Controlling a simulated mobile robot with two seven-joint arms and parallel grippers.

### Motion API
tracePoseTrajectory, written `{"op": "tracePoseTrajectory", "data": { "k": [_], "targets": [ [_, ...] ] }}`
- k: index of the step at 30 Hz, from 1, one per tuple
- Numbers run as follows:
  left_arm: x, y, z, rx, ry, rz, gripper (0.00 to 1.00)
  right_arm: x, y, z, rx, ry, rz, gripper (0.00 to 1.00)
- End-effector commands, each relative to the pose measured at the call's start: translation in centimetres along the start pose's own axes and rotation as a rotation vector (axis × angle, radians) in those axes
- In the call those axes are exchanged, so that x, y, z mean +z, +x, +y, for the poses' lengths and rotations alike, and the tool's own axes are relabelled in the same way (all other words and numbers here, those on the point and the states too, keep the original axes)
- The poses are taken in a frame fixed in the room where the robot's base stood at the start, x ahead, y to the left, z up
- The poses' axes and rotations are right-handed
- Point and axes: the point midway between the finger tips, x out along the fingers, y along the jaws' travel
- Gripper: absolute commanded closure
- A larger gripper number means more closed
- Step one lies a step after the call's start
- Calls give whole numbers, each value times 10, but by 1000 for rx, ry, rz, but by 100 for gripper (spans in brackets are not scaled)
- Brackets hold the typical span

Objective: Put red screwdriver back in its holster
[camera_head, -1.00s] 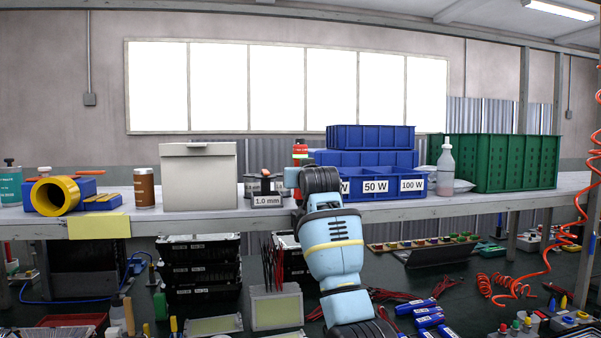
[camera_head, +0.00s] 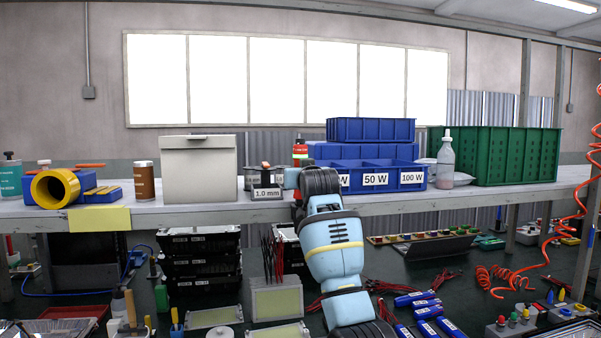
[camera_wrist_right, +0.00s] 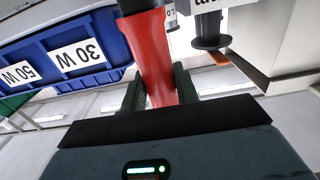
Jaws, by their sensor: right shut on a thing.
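In the right wrist view, my right gripper (camera_wrist_right: 160,90) is shut on the tapered red handle of the red screwdriver (camera_wrist_right: 155,55). A black part (camera_wrist_right: 133,6) shows at the far end of the handle; I cannot tell whether it belongs to the screwdriver. In the head view, my right arm reaches up to the bench edge, and my right gripper (camera_head: 291,178) is mostly hidden beside its wrist. I cannot make out the holster for certain. My left gripper is not in view.
Blue bins (camera_head: 412,178) with watt labels stand right of my wrist. A rack labelled 1.0 mm (camera_head: 267,193) and a pale box (camera_head: 198,168) stand left. A bottle (camera_head: 445,164) and green crate (camera_head: 502,157) are farther right. The bench front (camera_head: 460,205) is clear.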

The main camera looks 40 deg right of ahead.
Motion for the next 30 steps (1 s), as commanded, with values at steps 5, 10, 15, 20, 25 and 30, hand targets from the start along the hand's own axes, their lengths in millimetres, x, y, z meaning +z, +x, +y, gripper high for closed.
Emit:
{"op": "tracePoseTrajectory", "data": {
  "k": [5, 10, 15, 20, 25, 30],
  "targets": [
    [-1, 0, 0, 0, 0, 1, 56, 2, -1, 0, 0, 1, 5, 97],
    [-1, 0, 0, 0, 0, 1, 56, 5, -1, 0, 0, 1, 4, 97],
    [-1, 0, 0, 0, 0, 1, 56, 8, -1, 0, 0, 2, 4, 97],
    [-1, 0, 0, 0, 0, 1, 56, 12, -1, 0, 0, 1, 4, 97],
    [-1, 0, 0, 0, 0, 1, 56, 16, -1, 0, 0, 1, 4, 97],
    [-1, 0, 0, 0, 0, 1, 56, 17, -1, 0, 0, 2, 5, 61]
  ]
}}
